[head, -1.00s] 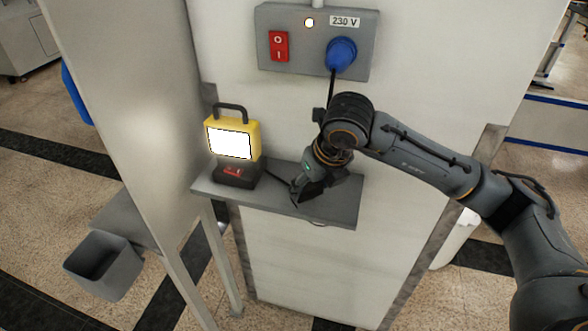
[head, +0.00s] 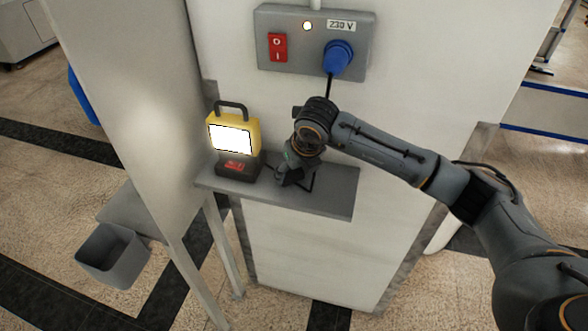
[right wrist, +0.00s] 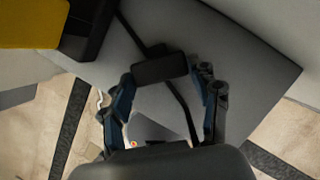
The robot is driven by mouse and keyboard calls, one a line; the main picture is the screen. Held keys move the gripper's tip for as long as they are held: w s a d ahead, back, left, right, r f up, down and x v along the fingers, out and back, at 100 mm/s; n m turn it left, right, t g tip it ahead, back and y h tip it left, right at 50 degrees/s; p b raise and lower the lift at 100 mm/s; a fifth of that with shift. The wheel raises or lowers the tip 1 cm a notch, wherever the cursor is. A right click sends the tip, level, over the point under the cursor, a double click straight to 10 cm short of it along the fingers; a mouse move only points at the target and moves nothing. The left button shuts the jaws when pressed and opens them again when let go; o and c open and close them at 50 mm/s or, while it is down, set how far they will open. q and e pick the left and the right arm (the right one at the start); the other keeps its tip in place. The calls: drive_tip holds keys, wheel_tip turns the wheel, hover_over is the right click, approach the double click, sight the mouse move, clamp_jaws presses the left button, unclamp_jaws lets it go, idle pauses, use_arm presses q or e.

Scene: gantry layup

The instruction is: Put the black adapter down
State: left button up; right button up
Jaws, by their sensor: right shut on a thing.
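The black adapter (right wrist: 160,68) is a small dark block between my right gripper's fingertips in the right wrist view. Black cable runs from it on both sides. My right gripper (head: 290,180) is shut on it, low over the grey shelf (head: 335,204), just right of the yellow work lamp (head: 231,132). In the head view the gripper largely hides the adapter. I cannot tell whether the adapter touches the shelf. My left gripper is not in view.
The lamp is lit and stands on the shelf's left part. A grey 230 V box (head: 302,57) with a red switch (head: 278,47) and a blue plug (head: 338,58) is above. The shelf's right part is clear. A grey bin (head: 112,262) stands lower left.

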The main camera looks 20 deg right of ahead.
drive_tip(key=shift+f, duration=0.2)
drive_tip(key=o, duration=1.3)
drive_tip(key=shift+r, duration=0.1)
drive_tip(key=shift+o, duration=0.2)
drive_tip(key=shift+r, duration=0.1)
drive_tip(key=shift+r, duration=0.15)
drive_tip(key=b+v, duration=0.4)
drive_tip(key=v, duration=0.7)
drive_tip(key=shift+s+r, duration=0.15)
drive_tip(key=shift+r, duration=0.25)
drive_tip(key=shift+d, duration=0.1)
